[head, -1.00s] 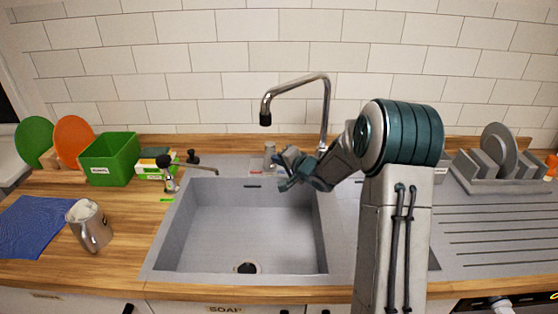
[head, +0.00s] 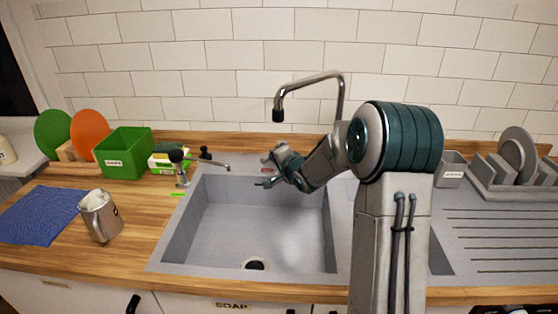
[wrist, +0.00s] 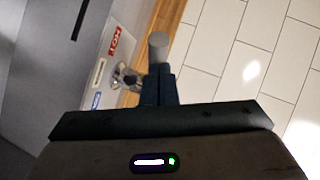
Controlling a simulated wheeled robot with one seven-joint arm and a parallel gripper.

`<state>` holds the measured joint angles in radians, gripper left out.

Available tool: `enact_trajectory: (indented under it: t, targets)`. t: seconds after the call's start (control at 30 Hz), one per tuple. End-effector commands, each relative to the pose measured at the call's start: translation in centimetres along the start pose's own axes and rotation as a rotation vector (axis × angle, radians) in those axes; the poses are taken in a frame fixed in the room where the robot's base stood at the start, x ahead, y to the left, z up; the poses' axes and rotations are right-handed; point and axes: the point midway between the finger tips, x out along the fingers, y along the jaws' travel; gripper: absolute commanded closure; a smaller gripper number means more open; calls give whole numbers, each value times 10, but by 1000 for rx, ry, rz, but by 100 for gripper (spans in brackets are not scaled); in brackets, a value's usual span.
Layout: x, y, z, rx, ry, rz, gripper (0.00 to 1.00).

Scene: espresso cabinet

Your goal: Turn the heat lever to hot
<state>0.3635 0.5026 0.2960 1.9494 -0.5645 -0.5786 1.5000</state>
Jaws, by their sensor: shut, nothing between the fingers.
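The heat lever (wrist: 158,44) shows in the wrist view as a short grey metal cylinder near a chrome fitting (wrist: 126,76) on the sink's back rim. A red HOT label (wrist: 116,40) and a blue label (wrist: 96,100) lie beside the fitting. My gripper (wrist: 158,84) is shut and empty, its tips close to the lever. I cannot tell whether they touch it. In the head view my gripper (head: 266,183) is over the sink's back edge, and it hides most of the lever.
The grey sink basin (head: 255,225) lies in front. A tall chrome tap (head: 341,100) rises behind my arm. A smaller black-and-chrome tap (head: 182,165) stands left. A steel jug (head: 100,215), green box (head: 124,153) and blue cloth (head: 40,215) are further left; a dish rack (head: 515,185) stands right.

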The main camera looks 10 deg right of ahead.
Motion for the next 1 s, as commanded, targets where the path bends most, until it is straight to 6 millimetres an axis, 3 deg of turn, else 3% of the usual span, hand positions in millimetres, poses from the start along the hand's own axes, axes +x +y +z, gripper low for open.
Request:
enact_trajectory:
  t: [0.4,1.0]
  targets:
    - [14,-9,14,-1,-3,-2,100]
    - [17,-13,19,-2,-9,-7,100]
